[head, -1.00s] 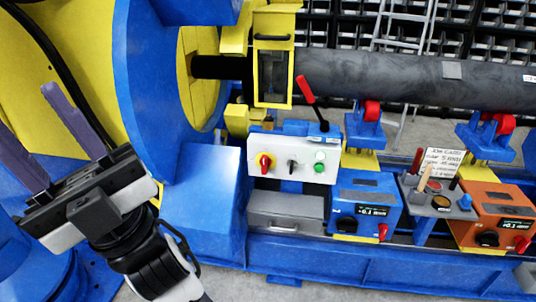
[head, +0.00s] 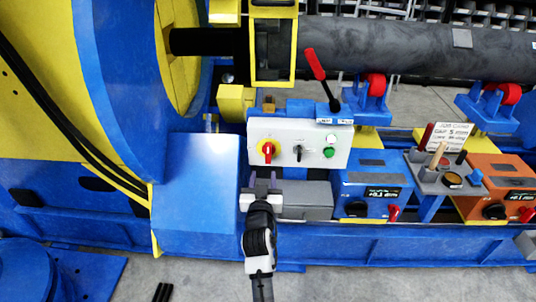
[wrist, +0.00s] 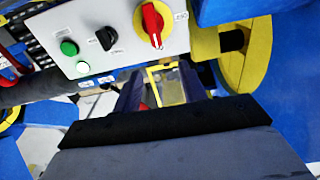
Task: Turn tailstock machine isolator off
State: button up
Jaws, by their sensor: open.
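A white control panel (head: 310,135) carries a red rotary isolator switch (head: 267,150) on a yellow plate, a black selector (head: 298,149) and a green button (head: 328,153). In the wrist view the red switch (wrist: 152,24) is at the top, its handle roughly upright in the picture. I cannot read its label, so I cannot tell if it is the tailstock isolator. My gripper (head: 262,180) is open and empty just below the panel, under the red switch and apart from it. Its two purple fingers (wrist: 160,88) show in the wrist view.
A grey box (head: 305,200) lies below the panel, right of my gripper. A blue box with a display (head: 372,180) and an orange one (head: 500,175) stand further right. A red-handled lever (head: 316,65) rises above the panel. A blue housing (head: 195,195) stands left.

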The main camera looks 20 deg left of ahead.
aim_at(268, 151)
jog(key=x, duration=0.4)
jog(key=p+x, duration=0.1)
jog(key=x, duration=0.4)
jog(key=f+p+x, duration=0.1)
jog(key=x, duration=0.4)
jog(key=shift+d+f, duration=0.1)
jog(key=shift+d, duration=0.3)
grip_shut()
